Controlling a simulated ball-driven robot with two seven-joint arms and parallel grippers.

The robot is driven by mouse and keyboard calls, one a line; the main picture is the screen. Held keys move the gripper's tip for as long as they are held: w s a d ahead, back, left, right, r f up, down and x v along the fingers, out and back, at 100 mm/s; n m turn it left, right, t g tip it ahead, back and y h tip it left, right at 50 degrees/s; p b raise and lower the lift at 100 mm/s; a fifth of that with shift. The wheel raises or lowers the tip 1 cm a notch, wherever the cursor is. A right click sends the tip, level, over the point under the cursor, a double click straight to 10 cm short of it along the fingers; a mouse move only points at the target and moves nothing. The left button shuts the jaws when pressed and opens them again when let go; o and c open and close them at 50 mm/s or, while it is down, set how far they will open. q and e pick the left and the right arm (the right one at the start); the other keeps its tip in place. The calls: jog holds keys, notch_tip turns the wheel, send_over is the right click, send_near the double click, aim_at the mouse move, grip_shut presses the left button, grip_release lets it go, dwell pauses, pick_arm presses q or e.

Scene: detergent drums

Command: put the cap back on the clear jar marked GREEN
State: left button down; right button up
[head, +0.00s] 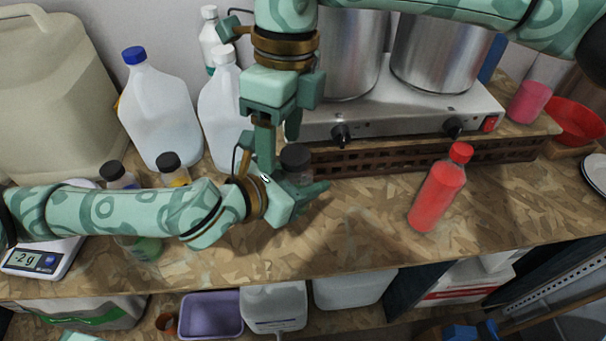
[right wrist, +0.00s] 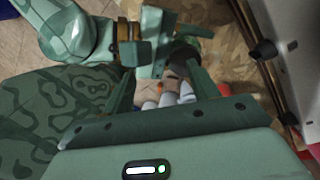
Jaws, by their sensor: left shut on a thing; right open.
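My right gripper (head: 276,136) is open and points down, just left of the dark cap. In the right wrist view the dark cap (right wrist: 186,52) lies beside my right gripper's finger, near my left gripper.
Two dark-capped jars, one (head: 117,174) near the scale and one with yellow contents (head: 171,168), stand behind my left arm. A scale (head: 42,258) is at the left. A red bottle (head: 438,190) stands right. The hot plate (head: 400,108) is behind. The front middle bench is clear.

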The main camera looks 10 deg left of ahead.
jog(key=s+a+r+m+g+y, duration=0.2)
jog(key=s+a+r+g+y, duration=0.55)
jog(key=s+a+r, duration=0.2)
jog(key=w+a+r+m+y, duration=0.2)
jog(key=a+r+y, duration=0.3)
jog(key=r, duration=0.1)
jog(key=w+a+r+m+t+y, duration=0.1)
jog(key=w+r+m+t+y, duration=0.2)
jog(key=w+m+t, duration=0.25)
jog(key=w+a+r+m+t+y, duration=0.2)
jog(key=w+r+m+t, duration=0.1)
jog(key=w+m+t, duration=0.3)
jog(key=w+d+f+m+t+h, duration=0.5)
jog(key=w+d+f+m+h, duration=0.1)
jog(key=w+f+m+h, duration=0.3)
jog(key=s+d+f+n+g+h, duration=0.1)
jog(key=s+d+f+g+h, duration=0.1)
jog(key=s+d+f+h, duration=0.1)
jog(key=s+d+f+n+g+h, duration=0.1)
jog(key=s+d+f+g+h, duration=0.1)
jog(key=d, duration=0.3)
jog(key=s+d+f+n+g+h, duration=0.1)
jog(key=s+d+f+g+h, duration=0.2)
jog(key=s+d+h, duration=0.1)
jog(key=shift+s+d+f, duration=0.3)
jog(key=shift+s+f, duration=0.05)
jog(key=shift+s, duration=0.25)
jog(key=shift+s+d+n+g, duration=0.15)
jog(key=shift+n+g, duration=0.1)
jog(key=shift+g, duration=0.05)
